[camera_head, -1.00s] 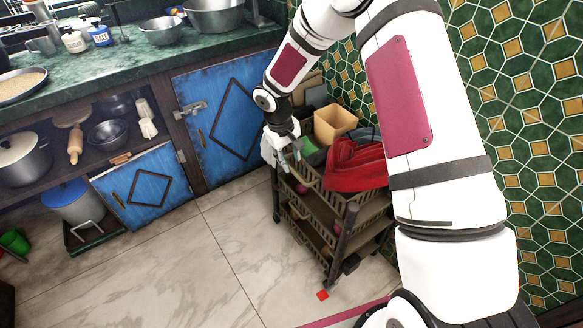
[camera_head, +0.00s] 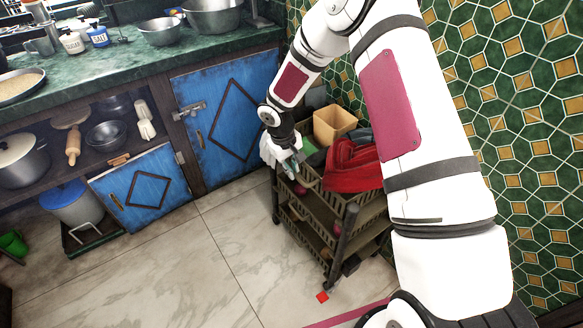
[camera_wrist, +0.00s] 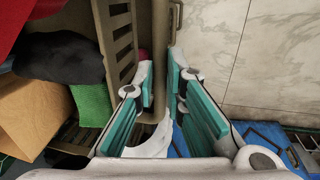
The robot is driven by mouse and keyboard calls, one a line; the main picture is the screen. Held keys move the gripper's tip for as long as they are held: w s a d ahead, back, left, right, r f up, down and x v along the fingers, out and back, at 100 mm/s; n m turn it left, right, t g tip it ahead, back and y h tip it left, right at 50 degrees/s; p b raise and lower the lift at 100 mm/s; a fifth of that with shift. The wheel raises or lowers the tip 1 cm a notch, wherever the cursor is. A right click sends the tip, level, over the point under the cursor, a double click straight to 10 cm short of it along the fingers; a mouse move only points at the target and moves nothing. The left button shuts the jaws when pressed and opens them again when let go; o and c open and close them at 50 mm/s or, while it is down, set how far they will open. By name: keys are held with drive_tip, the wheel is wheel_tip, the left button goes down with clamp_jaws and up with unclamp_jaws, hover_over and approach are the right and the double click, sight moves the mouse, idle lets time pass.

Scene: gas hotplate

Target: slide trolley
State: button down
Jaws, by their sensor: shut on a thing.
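The trolley (camera_head: 345,215), a dark olive-brown slatted rack with several tiers, stands against the tiled wall, right of the blue cabinet doors. In the head view my gripper (camera_head: 290,167) is at its top left rim. In the wrist view my gripper (camera_wrist: 161,72) has its teal-padded fingers on either side of the trolley's rim (camera_wrist: 160,35), shut on it. The arm hides part of the trolley's right side in the head view.
A red cloth (camera_head: 352,165) and a tan box (camera_head: 334,124) are on the trolley's top. A lower blue cabinet door (camera_head: 135,187) stands open at the left. Marble floor (camera_head: 225,250) is clear in front of the trolley. A green tiled wall (camera_head: 530,130) is at the right.

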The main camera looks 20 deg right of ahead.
drive_tip(key=shift+w+a+b, duration=0.3)
drive_tip(key=shift+w+b, duration=0.25)
drive_tip(key=shift+w, duration=0.3)
drive_tip(key=c, duration=1.7)
unclamp_jaws()
drive_tip(key=shift+o, duration=0.2)
wheel_tip(320, 180, up, 12)
drive_tip(key=a, duration=0.2)
drive_tip(key=shift+s, duration=0.4)
drive_tip(key=shift+a+f, duration=0.1)
